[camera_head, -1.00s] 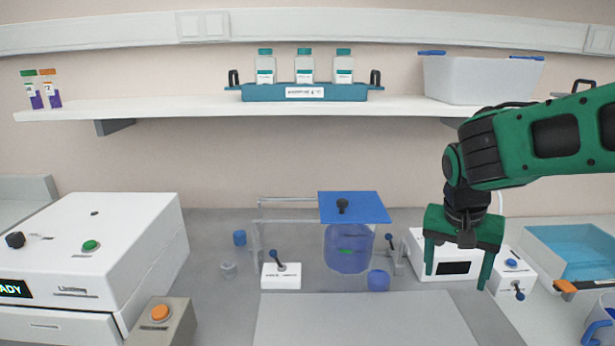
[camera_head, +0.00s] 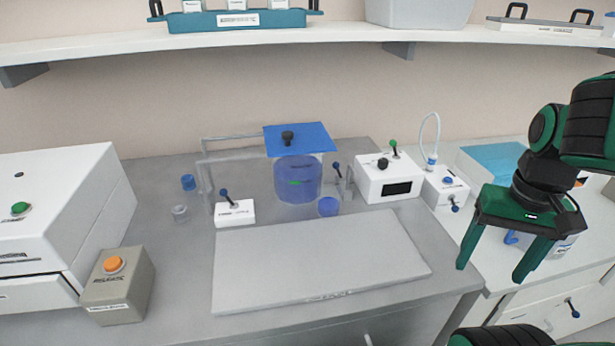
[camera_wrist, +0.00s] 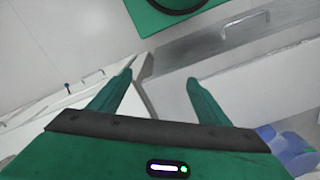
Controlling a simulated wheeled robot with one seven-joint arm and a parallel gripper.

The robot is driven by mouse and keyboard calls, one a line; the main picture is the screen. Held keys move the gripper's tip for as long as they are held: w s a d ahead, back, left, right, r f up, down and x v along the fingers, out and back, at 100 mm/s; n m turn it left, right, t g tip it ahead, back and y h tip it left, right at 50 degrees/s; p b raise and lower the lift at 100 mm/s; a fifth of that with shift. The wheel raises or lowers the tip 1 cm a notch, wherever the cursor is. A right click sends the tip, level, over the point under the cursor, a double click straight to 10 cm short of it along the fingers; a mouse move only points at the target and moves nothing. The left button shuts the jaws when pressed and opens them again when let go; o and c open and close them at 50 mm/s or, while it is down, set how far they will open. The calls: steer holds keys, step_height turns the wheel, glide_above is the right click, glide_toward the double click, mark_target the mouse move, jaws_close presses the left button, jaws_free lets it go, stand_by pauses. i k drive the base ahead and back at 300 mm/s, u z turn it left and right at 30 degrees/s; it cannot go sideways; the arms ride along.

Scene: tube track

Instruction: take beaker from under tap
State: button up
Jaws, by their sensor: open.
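A clear beaker with blue parts (camera_head: 565,246) stands on the right-hand counter in the head view, partly hidden behind my gripper's right finger. A blue part, seemingly its handle, shows between the fingers. An orange piece (camera_head: 581,182), seemingly on the tap, shows above it, mostly hidden by my arm. My gripper (camera_head: 491,272) is open and empty, fingers pointing down, in front and to the left of the beaker. In the wrist view my open fingers (camera_wrist: 160,77) have nothing between them; blue translucent shapes (camera_wrist: 290,148), likely the beaker, are at the lower right.
A blue-surfaced basin (camera_head: 492,158) lies behind my arm. Left of it stand a small white box with a looped tube (camera_head: 447,187) and a white box with a dark display (camera_head: 388,180). A flat grey plate (camera_head: 315,262) covers the bench's front. A drawer handle (camera_head: 572,308) juts out below.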

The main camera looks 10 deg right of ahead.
mark_target(329, 196)
steer(key=u, duration=0.65)
steer(key=k, duration=1.2)
steer(key=z, duration=1.15)
steer(key=i, duration=1)
